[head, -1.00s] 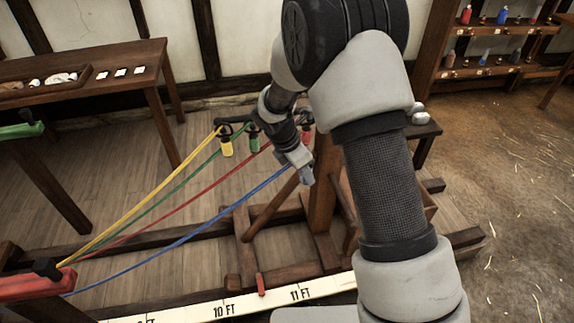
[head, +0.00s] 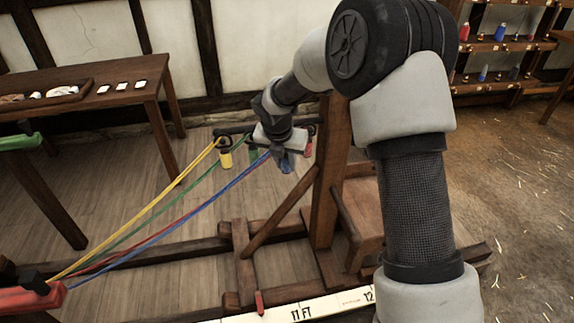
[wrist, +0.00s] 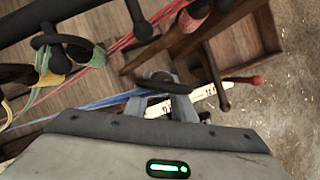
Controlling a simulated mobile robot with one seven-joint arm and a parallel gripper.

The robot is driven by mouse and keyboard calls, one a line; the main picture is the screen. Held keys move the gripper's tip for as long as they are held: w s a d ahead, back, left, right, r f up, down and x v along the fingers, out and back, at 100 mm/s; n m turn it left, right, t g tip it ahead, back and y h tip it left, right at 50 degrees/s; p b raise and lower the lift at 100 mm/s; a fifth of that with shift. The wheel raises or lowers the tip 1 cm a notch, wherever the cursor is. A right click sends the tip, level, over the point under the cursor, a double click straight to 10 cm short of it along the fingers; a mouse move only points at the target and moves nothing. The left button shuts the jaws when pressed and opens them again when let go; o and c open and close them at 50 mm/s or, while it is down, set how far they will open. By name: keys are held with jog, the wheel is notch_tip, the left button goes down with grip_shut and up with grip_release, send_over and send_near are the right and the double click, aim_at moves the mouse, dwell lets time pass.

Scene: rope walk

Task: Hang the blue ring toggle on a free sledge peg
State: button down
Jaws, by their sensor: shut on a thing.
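My gripper (head: 280,150) is shut on the blue ring toggle (head: 287,163), in front of the sledge crossbar. In the wrist view the toggle's dark ring (wrist: 165,86) lies between the fingertips, and a blue rope runs off left. The ring appears apart from any peg. A dark ball-ended peg (wrist: 142,28) with no toggle visible on it stands between the green and red toggles. The yellow toggle (head: 225,158) and green toggle (head: 253,154) hang on the crossbar left of my gripper; the red toggle (head: 308,146) hangs right, near the post. My wrist partly hides the crossbar.
The sledge post (head: 329,180) stands just right of my gripper, with a diagonal brace below. Taut yellow, green, red and blue ropes run to the red beam (head: 30,298) at lower left. A long scale (head: 330,305) lies in front. A side table (head: 100,92) stands left.

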jog(key=w+a+f+p, duration=0.1)
jog(key=w, duration=0.6)
jog(key=shift+w+a, duration=0.2)
jog(key=shift+a, duration=0.05)
dwell(0.5)
jog(key=shift+w, duration=0.1)
jog(key=c, duration=2.5)
grip_release()
jog(key=shift+a+f, duration=0.1)
jog(key=shift+a, duration=0.2)
jog(key=shift+c, duration=0.2)
jog(key=o, duration=1.1)
jog(key=shift+f, duration=0.1)
jog(key=shift+o, duration=0.2)
jog(key=shift+d, duration=0.1)
jog(key=shift+d, duration=0.1)
